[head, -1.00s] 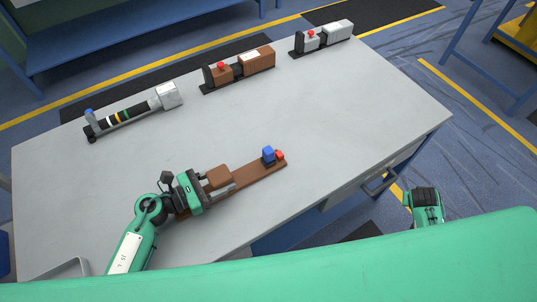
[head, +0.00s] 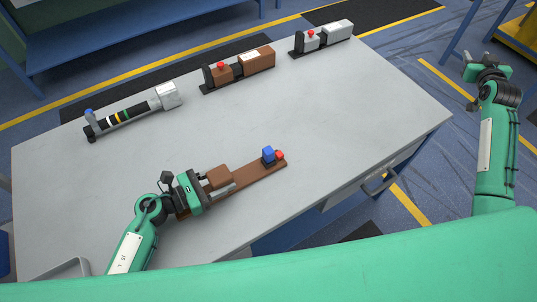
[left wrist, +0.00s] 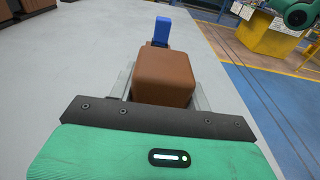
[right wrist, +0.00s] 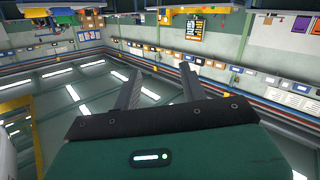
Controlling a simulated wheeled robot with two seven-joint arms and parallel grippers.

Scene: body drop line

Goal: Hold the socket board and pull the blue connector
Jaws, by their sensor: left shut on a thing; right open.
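The brown socket board (head: 250,178) lies on the grey table, slanting up to the right. The blue connector (head: 268,154) stands near its far right end, with a red part (head: 279,155) beside it. My left gripper (head: 222,182) is shut on a brown block (left wrist: 165,78) on the board; the blue connector (left wrist: 161,31) shows beyond the block in the left wrist view. My right gripper (head: 487,66) is raised off the table's right side, well away from the board. Its fingers (right wrist: 160,92) are apart and empty in the right wrist view.
Along the table's far side stand a grey device with a blue knob (head: 125,114), a brown device with a red button (head: 240,68) and a grey device with a red button (head: 322,38). The table (head: 330,110) is clear right of the board. A drawer handle (head: 380,182) juts from its front.

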